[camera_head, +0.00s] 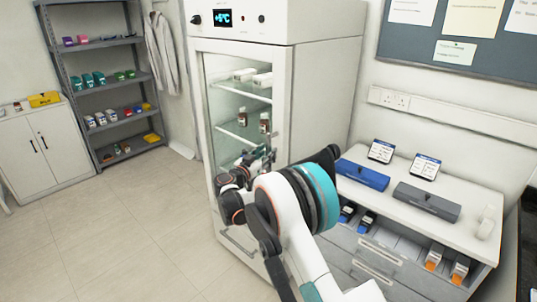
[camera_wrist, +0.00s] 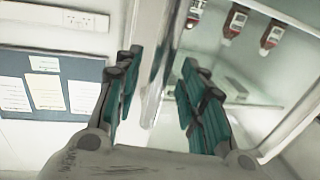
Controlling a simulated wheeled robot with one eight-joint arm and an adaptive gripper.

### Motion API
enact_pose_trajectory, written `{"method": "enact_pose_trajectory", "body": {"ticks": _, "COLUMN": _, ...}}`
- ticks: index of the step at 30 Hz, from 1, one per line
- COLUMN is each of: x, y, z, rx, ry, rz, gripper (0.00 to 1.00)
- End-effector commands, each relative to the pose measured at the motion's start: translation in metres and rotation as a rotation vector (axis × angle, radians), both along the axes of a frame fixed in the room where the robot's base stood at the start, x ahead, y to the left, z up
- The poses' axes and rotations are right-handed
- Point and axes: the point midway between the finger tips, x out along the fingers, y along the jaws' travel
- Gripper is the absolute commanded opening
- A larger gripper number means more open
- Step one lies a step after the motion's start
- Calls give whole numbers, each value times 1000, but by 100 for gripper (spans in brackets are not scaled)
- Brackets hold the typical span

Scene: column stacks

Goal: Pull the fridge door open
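The white fridge (camera_head: 325,100) stands in the middle of the head view, with a glass-fronted door (camera_head: 235,135) that looks closed. My gripper (camera_head: 262,158) is at the right side of the door, partly hidden by my own arm. In the wrist view my gripper (camera_wrist: 163,62) is open, with its teal-padded fingers apart. A pale upright bar (camera_wrist: 156,75), which looks like the door handle or frame edge, runs between the fingers. I cannot tell whether either finger touches it. Small red-and-white bottles (camera_wrist: 235,22) show behind the glass.
A white counter (camera_head: 470,225) with a blue box (camera_head: 362,174) and a grey box (camera_head: 427,201) stands close to the right. A shelf rack (camera_head: 117,97) and white cabinet (camera_head: 38,150) are at the left. The floor (camera_head: 140,225) left of the fridge is clear.

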Motion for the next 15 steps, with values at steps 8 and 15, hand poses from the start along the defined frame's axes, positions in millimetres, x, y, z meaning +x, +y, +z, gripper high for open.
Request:
{"method": "enact_pose_trajectory", "body": {"ticks": 8, "x": 20, "y": -9, "z": 0, "rx": 0, "ry": 0, "rz": 1, "gripper": 38}}
{"method": "enact_pose_trajectory", "body": {"ticks": 15, "x": 20, "y": -10, "z": 0, "rx": 0, "ry": 0, "rz": 1, "gripper": 38}}
